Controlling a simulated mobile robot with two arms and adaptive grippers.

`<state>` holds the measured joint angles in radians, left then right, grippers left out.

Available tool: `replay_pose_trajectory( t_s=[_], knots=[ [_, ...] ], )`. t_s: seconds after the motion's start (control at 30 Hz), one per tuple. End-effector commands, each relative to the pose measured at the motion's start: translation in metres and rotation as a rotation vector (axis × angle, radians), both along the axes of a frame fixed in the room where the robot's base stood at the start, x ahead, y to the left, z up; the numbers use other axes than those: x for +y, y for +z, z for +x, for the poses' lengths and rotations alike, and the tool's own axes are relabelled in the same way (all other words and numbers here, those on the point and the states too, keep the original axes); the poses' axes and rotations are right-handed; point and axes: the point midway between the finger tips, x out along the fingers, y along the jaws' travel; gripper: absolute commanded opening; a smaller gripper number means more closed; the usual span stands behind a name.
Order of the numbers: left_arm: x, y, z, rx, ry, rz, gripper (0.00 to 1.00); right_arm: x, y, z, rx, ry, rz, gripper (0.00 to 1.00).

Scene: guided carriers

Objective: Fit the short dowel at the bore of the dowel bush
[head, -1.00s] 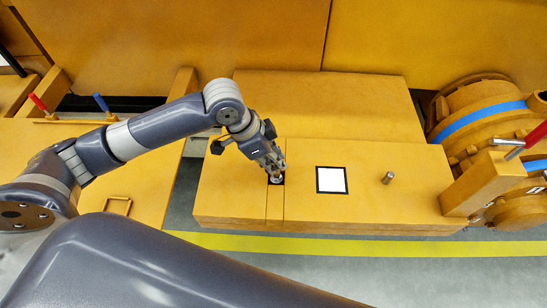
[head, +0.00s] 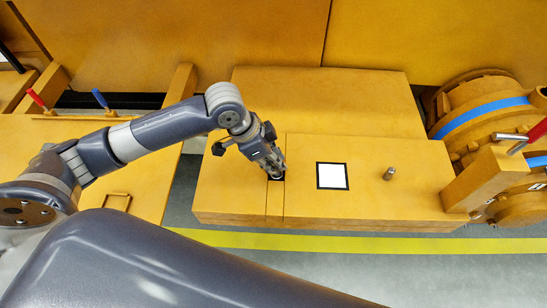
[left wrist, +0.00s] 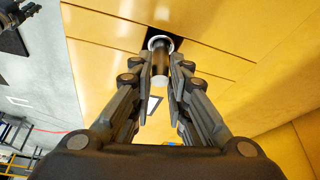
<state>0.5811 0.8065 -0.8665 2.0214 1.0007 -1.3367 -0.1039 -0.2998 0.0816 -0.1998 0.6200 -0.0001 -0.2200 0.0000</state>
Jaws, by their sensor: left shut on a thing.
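My left gripper (head: 276,173) is over the dark square on the yellow block top. In the left wrist view my left gripper (left wrist: 160,78) is shut on the short dowel (left wrist: 160,68), a dark cylinder with a pale end. The dowel bush (left wrist: 160,40) shows there as a silver ring in a dark square. The dowel's far end overlaps the ring; I cannot tell how far it is in the bore. In the head view the fingers hide the dowel and the bush. My right gripper is not in view.
A white square with a black border (head: 332,176) lies right of the gripper. A small grey metal pin (head: 389,173) stands farther right. A yellow bracket (head: 482,180) with a red-handled lever (head: 537,131) bounds the right end.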

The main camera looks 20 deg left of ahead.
Motion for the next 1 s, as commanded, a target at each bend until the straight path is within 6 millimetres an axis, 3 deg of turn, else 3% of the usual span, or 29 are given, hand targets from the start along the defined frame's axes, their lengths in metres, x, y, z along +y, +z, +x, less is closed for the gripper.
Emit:
replay_pose_trajectory(
  t_s=[0.7,0.73,0.83,1.0],
  knots=[
    [0.0,-0.014,0.0,-0.001,0.0,-0.001,0.0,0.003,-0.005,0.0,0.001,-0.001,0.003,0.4],
    [0.0,-0.014,0.0,-0.001,0.0,-0.001,0.18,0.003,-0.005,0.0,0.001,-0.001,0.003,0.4],
    [0.0,-0.014,0.0,-0.001,0.0,-0.001,0.39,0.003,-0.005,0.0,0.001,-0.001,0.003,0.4],
    [0.0,-0.014,0.0,0.0,0.0,0.0,0.39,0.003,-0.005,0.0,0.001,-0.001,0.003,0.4]
  ],
)
